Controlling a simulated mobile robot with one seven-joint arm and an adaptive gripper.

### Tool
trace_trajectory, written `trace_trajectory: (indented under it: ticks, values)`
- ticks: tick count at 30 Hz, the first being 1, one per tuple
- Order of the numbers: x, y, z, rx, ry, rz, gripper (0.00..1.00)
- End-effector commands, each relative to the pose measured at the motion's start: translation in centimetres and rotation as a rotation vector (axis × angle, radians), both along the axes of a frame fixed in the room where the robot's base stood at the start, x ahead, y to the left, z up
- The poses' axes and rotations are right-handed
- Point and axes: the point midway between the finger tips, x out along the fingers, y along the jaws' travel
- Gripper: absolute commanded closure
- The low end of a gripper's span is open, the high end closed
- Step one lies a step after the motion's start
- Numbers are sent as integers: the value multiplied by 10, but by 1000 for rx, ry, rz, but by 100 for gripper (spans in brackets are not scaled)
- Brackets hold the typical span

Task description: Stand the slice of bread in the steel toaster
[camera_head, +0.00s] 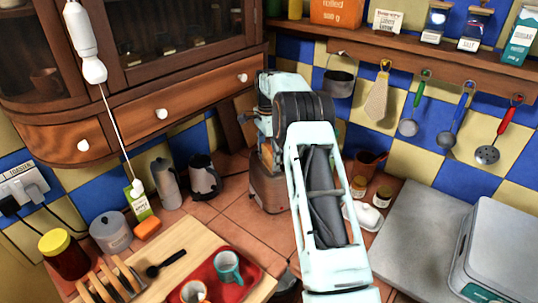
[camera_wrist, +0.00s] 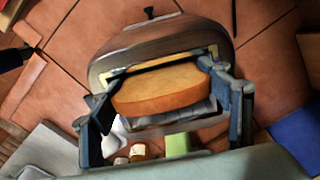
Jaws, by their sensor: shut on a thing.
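The slice of bread (camera_wrist: 160,92) is a thick tan slab with a browner crust edge, held between the two fingers of my gripper (camera_wrist: 163,80) in the wrist view. The steel toaster (camera_wrist: 170,38) is right beyond and below it, a rounded brownish reflective body with a pale-edged slot and a dark lever at its far end. The bread overlaps the slot area; I cannot tell whether its lower edge is inside. In the head view the toaster (camera_head: 268,195) stands on the tiled counter, partly behind my arm. The bread is not clearly visible there.
A kettle (camera_head: 203,178) and a flask (camera_head: 165,184) stand left of the toaster. Small jars (camera_head: 381,196) and a white dish (camera_head: 365,215) sit to its right. A red tray (camera_head: 225,285) with mugs and a toast rack (camera_head: 110,283) are at the front left.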

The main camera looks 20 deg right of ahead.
Motion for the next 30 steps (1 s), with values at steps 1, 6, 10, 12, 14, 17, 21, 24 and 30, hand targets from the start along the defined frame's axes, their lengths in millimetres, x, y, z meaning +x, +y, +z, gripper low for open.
trace_trajectory:
  ticks: [1,6,10,12,14,17,21,24,30]
  values:
    - [0,0,-1,0,0,0,50]
    - [0,0,-1,0,0,0,50]
    - [0,0,-1,0,0,0,26]
    - [0,0,-1,0,0,0,19]
    - [0,0,-1,0,0,0,12]
    - [0,0,-1,0,0,0,9]
    - [0,0,-1,0,0,0,9]
    - [0,0,1,0,0,0,9]
    - [1,1,25,-1,-4,2,9]
